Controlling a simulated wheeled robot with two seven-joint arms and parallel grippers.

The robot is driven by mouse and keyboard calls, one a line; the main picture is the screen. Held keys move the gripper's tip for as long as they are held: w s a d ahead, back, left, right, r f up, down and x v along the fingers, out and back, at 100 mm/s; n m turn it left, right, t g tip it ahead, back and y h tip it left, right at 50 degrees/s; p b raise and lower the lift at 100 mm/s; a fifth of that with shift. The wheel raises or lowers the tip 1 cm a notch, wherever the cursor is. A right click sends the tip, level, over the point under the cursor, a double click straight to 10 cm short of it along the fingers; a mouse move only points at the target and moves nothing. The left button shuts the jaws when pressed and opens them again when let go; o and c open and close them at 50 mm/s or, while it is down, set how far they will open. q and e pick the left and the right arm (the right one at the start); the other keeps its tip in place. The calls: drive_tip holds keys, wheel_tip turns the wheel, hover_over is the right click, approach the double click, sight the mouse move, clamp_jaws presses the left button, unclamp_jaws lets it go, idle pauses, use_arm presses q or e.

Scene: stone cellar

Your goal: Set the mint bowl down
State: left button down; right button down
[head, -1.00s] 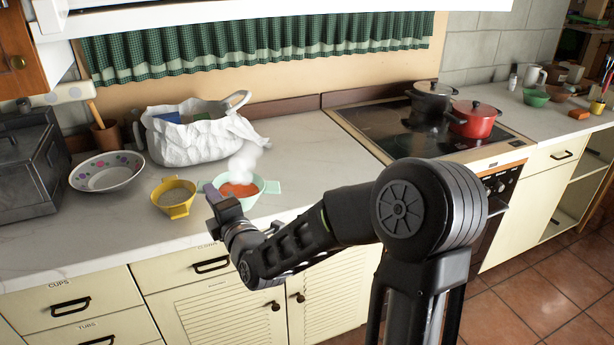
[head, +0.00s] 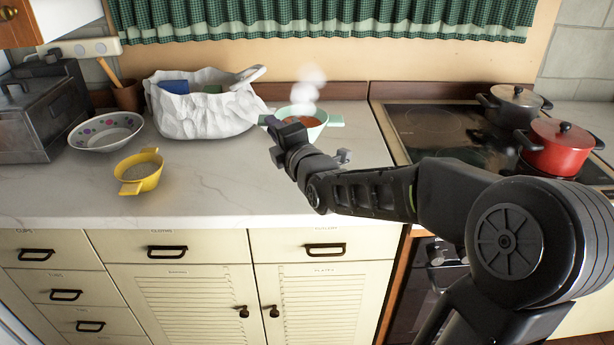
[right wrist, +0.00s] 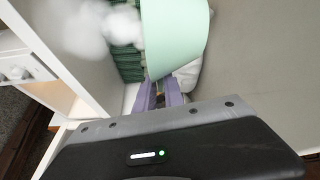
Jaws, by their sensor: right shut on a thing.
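The mint bowl (head: 313,131) holds orange-red food with white steam rising above it. It appears upright, right of the white bag and towards the back of the counter (head: 250,185). My right gripper (head: 283,130) is at the bowl's near left side, hiding part of it. In the right wrist view, the purple fingers of the right gripper (right wrist: 159,96) are shut at the lower edge of the mint bowl (right wrist: 178,40). I cannot tell whether a gap lies between bowl and counter. My left gripper is not in view.
A crumpled white bag (head: 200,113) stands left of the bowl. A yellow bowl (head: 139,171) and a flower-patterned dish (head: 105,132) sit further left. The stove (head: 440,135) with a red pot (head: 562,147) and a dark pot (head: 515,104) is right. The front middle counter is clear.

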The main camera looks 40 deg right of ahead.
wheel_tip(320, 180, down, 6)
drive_tip(key=shift+a+f, duration=0.2)
drive_tip(key=shift+a, duration=0.05)
idle(0.5)
drive_tip(key=shift+w+f, duration=0.1)
drive_tip(key=shift+f, duration=1.8)
drive_tip(key=shift+f+b, duration=0.55)
drive_tip(key=shift+b, duration=0.4)
drive_tip(key=shift+f, duration=0.1)
